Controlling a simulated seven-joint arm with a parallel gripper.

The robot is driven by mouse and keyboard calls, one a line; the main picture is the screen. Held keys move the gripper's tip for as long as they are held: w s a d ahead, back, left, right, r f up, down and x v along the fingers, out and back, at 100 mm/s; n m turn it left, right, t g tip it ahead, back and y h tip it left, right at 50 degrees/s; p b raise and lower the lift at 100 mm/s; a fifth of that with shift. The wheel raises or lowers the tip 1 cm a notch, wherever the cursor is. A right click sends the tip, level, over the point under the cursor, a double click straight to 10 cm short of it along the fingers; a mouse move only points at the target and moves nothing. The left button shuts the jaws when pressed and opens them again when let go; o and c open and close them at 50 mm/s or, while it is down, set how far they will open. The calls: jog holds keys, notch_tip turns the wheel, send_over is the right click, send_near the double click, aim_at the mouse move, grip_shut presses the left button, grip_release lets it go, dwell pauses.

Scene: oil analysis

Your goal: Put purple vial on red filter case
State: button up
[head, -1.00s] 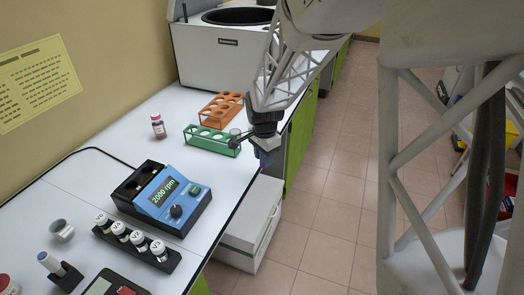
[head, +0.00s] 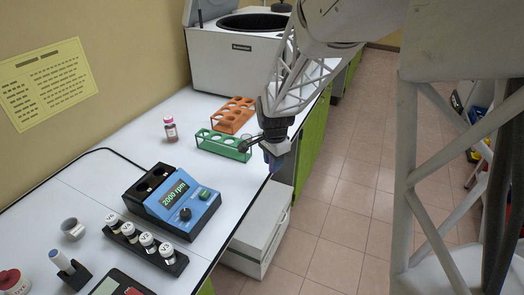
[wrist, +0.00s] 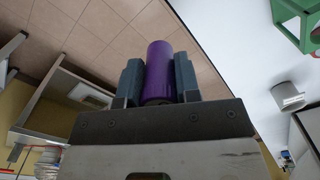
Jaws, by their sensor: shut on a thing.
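My gripper (wrist: 158,82) is shut on the purple vial (wrist: 158,68), which sits between the two blue-grey fingers in the wrist view. In the head view my gripper (head: 274,160) hangs by the right edge of the white bench, just right of the green rack. Only a small purple patch of the vial (head: 276,166) shows there. I cannot make out a red filter case for certain. A round red-topped thing (head: 10,279) is partly cut off at the lower left of the head view.
The green rack (head: 222,146) and orange rack (head: 233,115) stand near my gripper. A pink-capped bottle (head: 170,129), a blue device reading 2000 rpm (head: 177,201) and a black holder of several vials (head: 146,246) stand on the bench (head: 110,175). Open floor lies to the right.

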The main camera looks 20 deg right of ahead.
jog(key=w+a+r, duration=0.2)
jog(key=w+a, duration=0.1)
jog(key=w, duration=0.5)
jog(key=shift+w+r+m, duration=0.25)
jog(key=shift+w+m, duration=0.15)
jog(key=shift+d, duration=0.1)
send_over(247, 137)
jog(key=shift+w+f, duration=0.2)
jog(key=shift+f, duration=0.55)
jog(key=shift+f, duration=0.1)
jog(key=shift+f, duration=1.65)
jog(key=shift+f, duration=0.15)
